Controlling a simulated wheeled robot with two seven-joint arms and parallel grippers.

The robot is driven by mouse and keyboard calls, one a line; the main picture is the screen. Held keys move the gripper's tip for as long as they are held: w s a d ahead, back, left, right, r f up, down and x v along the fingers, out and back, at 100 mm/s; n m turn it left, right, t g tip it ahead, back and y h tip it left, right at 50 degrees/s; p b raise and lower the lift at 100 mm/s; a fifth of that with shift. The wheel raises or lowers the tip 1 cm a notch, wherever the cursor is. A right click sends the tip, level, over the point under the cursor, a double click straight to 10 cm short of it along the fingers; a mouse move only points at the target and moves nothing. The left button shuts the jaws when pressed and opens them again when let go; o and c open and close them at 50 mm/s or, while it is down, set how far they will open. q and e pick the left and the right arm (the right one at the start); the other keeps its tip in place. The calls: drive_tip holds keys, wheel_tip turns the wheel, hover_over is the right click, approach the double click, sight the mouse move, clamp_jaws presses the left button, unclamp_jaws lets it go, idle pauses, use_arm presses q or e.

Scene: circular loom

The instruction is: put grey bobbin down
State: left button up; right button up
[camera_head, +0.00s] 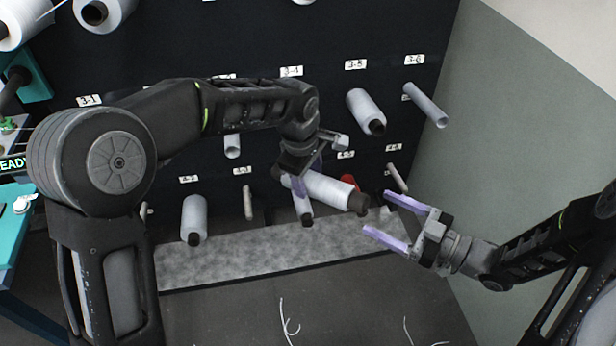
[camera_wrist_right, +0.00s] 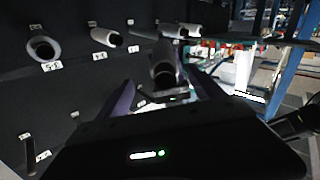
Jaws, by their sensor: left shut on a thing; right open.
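A pale grey bobbin (camera_head: 330,191) with dark ends is held aslant in front of the dark rack, its right end lower. My left gripper (camera_head: 302,184) is shut on it near its left end; the bobbin partly hides the fingers. My right gripper (camera_head: 377,213) is open, with its purple fingers just right of the bobbin's dark right end and nothing between them in the head view. In the right wrist view, a bobbin's dark end (camera_wrist_right: 163,76) shows between the open fingers of the right gripper (camera_wrist_right: 163,92), apart from them.
The dark rack (camera_head: 270,55) bears labelled pegs. Other bobbins hang at the upper right (camera_head: 366,111) and lower left (camera_head: 194,219). A bare peg (camera_head: 426,105) is at the right. A red thing (camera_head: 349,182) is partly hidden behind the held bobbin. A grey ledge (camera_head: 220,262) runs below; loose threads (camera_head: 288,322) lie in front.

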wheel_tip(320, 180, down, 19)
drive_tip(key=s+a+m+h, duration=0.1)
drive_tip(key=a+m+h, duration=0.1)
drive_tip(key=m+h, duration=0.8)
drive_tip(key=s+a+f+m+g, duration=0.1)
drive_tip(key=s+f+m+g, duration=0.2)
drive_tip(key=s, duration=0.6)
drive_tip(key=s+a+f+m+g+h, duration=0.1)
drive_tip(key=s+a+f+m+g, duration=0.1)
drive_tip(key=s+f+g, duration=0.3)
drive_tip(key=s+m, duration=0.1)
drive_tip(key=s, duration=0.3)
drive_tip(key=shift+s+f, duration=0.25)
drive_tip(key=shift+f, duration=0.15)
